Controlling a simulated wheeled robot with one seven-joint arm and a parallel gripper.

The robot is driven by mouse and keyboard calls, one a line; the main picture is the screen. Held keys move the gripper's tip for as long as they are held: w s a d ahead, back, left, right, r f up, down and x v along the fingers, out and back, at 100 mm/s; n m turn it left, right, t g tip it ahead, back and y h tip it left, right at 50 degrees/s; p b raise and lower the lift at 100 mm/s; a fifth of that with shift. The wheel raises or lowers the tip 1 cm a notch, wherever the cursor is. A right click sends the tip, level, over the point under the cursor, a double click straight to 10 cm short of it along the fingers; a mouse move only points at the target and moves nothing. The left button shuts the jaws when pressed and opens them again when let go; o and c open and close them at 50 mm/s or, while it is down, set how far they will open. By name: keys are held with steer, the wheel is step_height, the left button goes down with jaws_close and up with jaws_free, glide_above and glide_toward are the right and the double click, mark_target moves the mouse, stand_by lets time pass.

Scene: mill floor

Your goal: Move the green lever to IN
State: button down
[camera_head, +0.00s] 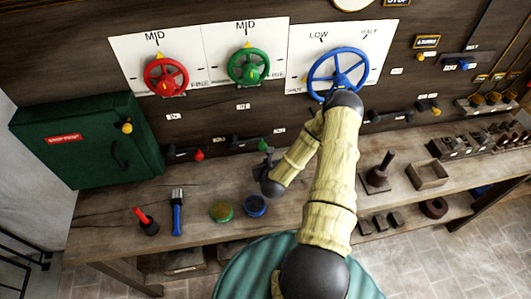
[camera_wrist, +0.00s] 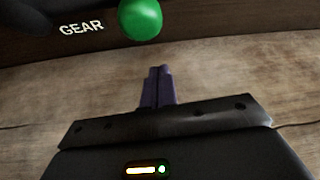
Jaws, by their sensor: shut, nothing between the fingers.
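The green lever (camera_head: 263,145) sticks out from the wall above the bench, below the green handwheel, with a green knob at its end. The green knob (camera_wrist: 141,18) also shows large at the top of the wrist view, beside a "GEAR" label (camera_wrist: 82,28). My gripper (camera_head: 262,168) is just below the lever in the head view. In the wrist view its purple fingers (camera_wrist: 157,88) are together, with nothing between them, and appear short of the knob. I cannot tell whether the gripper touches the lever. The lever's position markings are too small to read.
A red-knobbed lever (camera_head: 198,155) is to the left, beside a green cabinet (camera_head: 88,140). Red, green (camera_head: 248,66) and blue (camera_head: 337,73) handwheels are above. A green-rimmed dish (camera_head: 221,211), a blue-rimmed dish (camera_head: 255,206) and a blue-handled tool (camera_head: 177,212) are on the bench (camera_head: 110,211).

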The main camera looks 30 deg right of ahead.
steer(key=r+p, duration=0.1)
steer(key=r, duration=0.2)
steer(key=shift+w+a+r+p, duration=0.2)
steer(key=shift+w+r+p, duration=0.15)
steer(key=shift+w+r, duration=0.05)
steer(key=shift+d, duration=0.15)
